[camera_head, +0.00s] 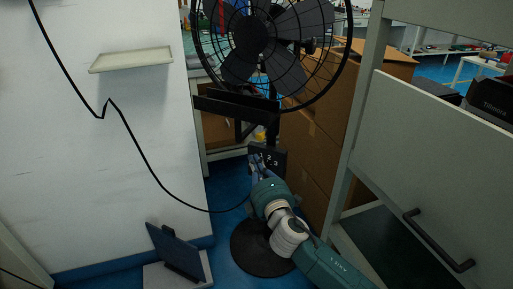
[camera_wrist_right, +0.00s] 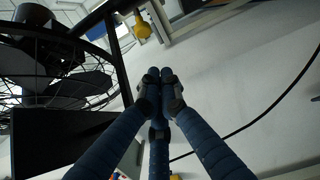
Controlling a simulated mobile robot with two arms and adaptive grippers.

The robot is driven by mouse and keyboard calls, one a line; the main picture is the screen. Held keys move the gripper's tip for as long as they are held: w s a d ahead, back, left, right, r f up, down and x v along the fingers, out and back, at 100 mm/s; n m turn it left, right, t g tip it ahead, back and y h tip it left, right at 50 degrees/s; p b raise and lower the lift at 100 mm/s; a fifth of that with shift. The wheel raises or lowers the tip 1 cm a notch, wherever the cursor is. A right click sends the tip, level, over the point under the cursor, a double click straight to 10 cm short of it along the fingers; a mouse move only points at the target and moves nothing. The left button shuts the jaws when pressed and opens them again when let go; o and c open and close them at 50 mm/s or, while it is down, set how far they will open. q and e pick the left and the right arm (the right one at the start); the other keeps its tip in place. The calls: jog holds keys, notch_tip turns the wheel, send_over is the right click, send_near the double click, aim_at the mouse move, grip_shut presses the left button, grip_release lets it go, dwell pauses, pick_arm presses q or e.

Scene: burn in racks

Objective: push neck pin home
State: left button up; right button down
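A large black pedestal fan (camera_head: 252,38) stands at the top of the head view, its round base (camera_head: 262,250) on the blue floor. A dark panel with small light marks (camera_head: 280,158) is on its stand. My right gripper (camera_head: 256,160) is raised in front of the stand, beside this panel. In the right wrist view its blue fingers come together at the tips (camera_wrist_right: 161,76), with nothing visible between them. The fan cage (camera_wrist_right: 62,40) and a dark pole (camera_wrist_right: 118,58) are left of the fingertips there. I cannot make out the neck pin. My left gripper is out of view.
A white wall panel with a small shelf (camera_head: 131,59) and a black cable (camera_head: 135,143) is at the left. Cardboard boxes (camera_head: 316,150) stand behind the fan. A grey rack panel with a handle (camera_head: 440,241) closes off the right. Blue floor shows around the base.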

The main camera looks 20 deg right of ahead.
aim_at(260, 140)
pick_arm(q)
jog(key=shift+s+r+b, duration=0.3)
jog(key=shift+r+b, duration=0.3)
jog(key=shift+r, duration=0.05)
pick_arm(e)
jog(key=w+d, duration=0.3)
jog(key=w, duration=0.5)
jog(key=shift+w+d+r, duration=0.1)
jog(key=shift+w+d, duration=1)
jog(key=shift+w, duration=0.05)
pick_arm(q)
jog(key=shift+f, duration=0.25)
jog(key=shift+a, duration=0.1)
pick_arm(e)
jog(key=shift+s, duration=0.1)
